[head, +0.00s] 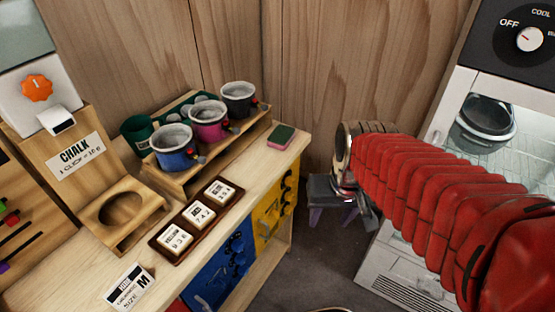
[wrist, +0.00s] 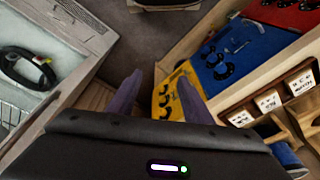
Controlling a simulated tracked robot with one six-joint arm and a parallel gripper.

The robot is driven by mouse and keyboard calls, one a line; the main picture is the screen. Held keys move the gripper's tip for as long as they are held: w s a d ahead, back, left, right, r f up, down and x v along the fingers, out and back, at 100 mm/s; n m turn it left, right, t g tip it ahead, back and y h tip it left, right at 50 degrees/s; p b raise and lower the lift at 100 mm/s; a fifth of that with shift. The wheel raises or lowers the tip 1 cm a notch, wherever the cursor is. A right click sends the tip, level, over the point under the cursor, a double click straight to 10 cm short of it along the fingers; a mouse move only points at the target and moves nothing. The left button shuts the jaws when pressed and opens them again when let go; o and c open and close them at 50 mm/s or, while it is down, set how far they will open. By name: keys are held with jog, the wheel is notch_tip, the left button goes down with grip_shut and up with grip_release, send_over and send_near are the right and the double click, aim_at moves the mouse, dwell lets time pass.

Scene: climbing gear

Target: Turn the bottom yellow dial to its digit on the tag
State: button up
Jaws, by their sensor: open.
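The yellow panel (head: 262,228) is on the front face of the wooden bench, at its right end, with several dark dials in a column. In the wrist view the yellow panel (wrist: 183,72) is partly behind my right finger, and its dark dials (wrist: 163,98) show between the fingers. The digits on them are too small to read. The yellow tag (head: 175,238) is the nearest tile in a brown tray on the bench, and seems to read 9 3 6. My gripper (head: 334,212) is right of the panel, apart from it; its purple fingers (wrist: 158,78) are open and empty.
A blue panel (head: 222,280) with dials is left of the yellow one; a red panel (wrist: 285,14) is beyond it. Cups (head: 175,145) stand in a wooden rack above. Grey floor is clear between.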

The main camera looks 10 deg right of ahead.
jog(key=s+a+r+n+t, duration=0.2)
jog(key=a+r+t, duration=0.1)
jog(key=r, duration=0.4)
jog(key=shift+s+a+r, duration=0.25)
jog(key=shift+a+r, duration=0.15)
jog(key=shift+a, duration=0.25)
jog(key=shift+c, duration=0.3)
